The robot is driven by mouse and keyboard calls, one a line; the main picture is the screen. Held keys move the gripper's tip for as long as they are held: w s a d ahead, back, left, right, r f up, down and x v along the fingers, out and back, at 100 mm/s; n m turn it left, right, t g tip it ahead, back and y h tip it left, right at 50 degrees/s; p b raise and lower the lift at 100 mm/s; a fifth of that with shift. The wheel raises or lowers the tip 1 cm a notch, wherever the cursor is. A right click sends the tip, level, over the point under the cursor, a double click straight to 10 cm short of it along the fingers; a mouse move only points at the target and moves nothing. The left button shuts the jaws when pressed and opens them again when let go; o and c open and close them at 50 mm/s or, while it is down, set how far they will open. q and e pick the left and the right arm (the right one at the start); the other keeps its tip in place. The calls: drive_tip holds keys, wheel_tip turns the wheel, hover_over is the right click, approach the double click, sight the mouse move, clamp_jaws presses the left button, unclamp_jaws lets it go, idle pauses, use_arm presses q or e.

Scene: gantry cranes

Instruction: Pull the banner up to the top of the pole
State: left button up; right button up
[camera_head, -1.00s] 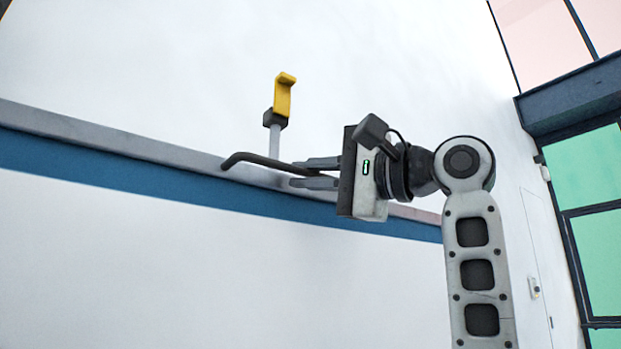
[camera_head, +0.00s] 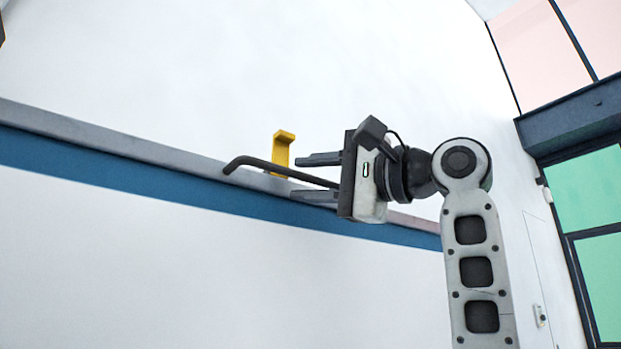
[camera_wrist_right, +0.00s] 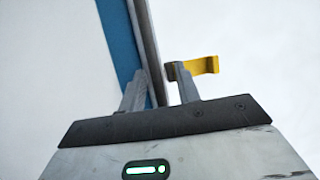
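A yellow hook-shaped piece (camera_head: 281,150) shows just above the grey ledge in the head view, left of my right gripper. It also shows in the right wrist view (camera_wrist_right: 203,66), beside the right-hand finger. My right gripper (camera_head: 318,178) is open, its two fingers apart and pointing left. A dark bent rod (camera_head: 285,172) runs from near the gripper body past the fingers; I cannot tell whether it touches them. I cannot identify the banner or the pole. My left gripper is out of view.
A grey ledge (camera_head: 140,147) with a blue stripe (camera_head: 100,173) below it crosses a large white surface. Dark-framed green panes (camera_head: 590,188) and pink panes (camera_head: 540,55) stand at the right. The space above the right gripper looks clear.

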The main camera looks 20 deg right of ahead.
drive_tip(key=shift+f, duration=0.1)
